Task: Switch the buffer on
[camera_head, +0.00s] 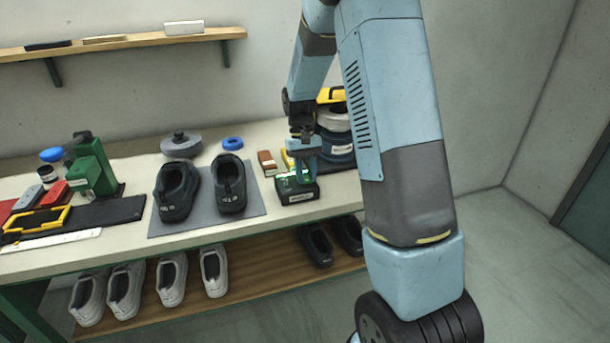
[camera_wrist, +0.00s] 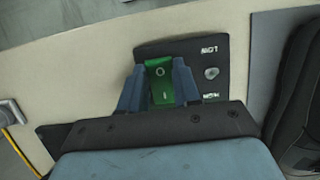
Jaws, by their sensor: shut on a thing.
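A black control box (camera_head: 298,194) sits near the front edge of the bench, right of the grey mat. In the wrist view the box's black top (camera_wrist: 212,55) carries a green rocker switch (camera_wrist: 161,88) marked O and I, with a small round knob and white lettering beside it. My gripper (camera_head: 303,172) points down over the box. In the wrist view my gripper (camera_wrist: 159,72) has its blue fingers on both sides of the green switch, shut on it. Which end of the rocker is pressed in is hard to tell.
A dark canister (camera_head: 335,148) stands behind the box. A brown block (camera_head: 267,162) is close to its left. Two black shoes (camera_head: 230,184) stand on the grey mat (camera_head: 205,229). A green machine (camera_head: 92,170) is far left.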

